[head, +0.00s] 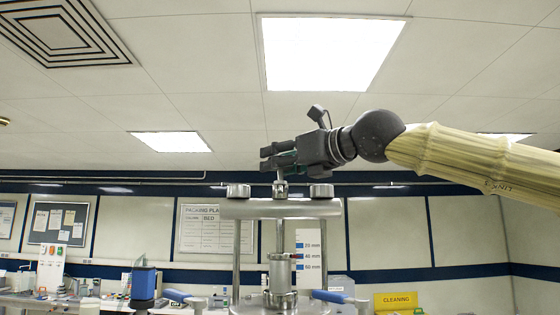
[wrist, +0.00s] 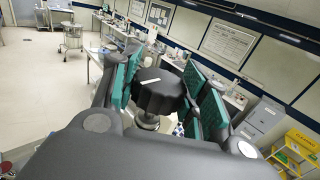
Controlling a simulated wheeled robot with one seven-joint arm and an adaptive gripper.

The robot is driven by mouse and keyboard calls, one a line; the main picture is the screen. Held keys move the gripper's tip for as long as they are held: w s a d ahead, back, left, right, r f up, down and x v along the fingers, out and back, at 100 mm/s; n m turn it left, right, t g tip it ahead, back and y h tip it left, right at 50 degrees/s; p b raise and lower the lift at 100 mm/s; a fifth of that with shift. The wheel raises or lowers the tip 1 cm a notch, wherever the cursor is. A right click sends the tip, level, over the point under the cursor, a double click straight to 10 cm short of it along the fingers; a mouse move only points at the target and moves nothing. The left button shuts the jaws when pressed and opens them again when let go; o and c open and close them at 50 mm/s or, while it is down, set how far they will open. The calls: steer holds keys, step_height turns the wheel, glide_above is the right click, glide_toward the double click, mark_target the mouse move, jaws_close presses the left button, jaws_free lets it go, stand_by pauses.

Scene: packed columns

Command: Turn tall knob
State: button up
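The tall knob (wrist: 160,92) is dark and lobed with a white bar mark on top. It sits on a metal stem above the column's top plate (head: 252,208). In the head view my gripper (head: 280,158) reaches in from the right, above the plate's middle. Its fingers hide most of the knob there, and only the metal stem (head: 281,187) shows below.
Two metal nuts (head: 238,191) (head: 321,191) stand up on the plate on either side of the stem. Posts and a metal cylinder (head: 281,272) are below. A bench (head: 45,300) with lab items runs behind at left.

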steer(key=o, duration=0.4)
steer(key=shift+o, duration=0.2)
steer(key=shift+s+d, duration=0.1)
steer(key=v, duration=1.2)
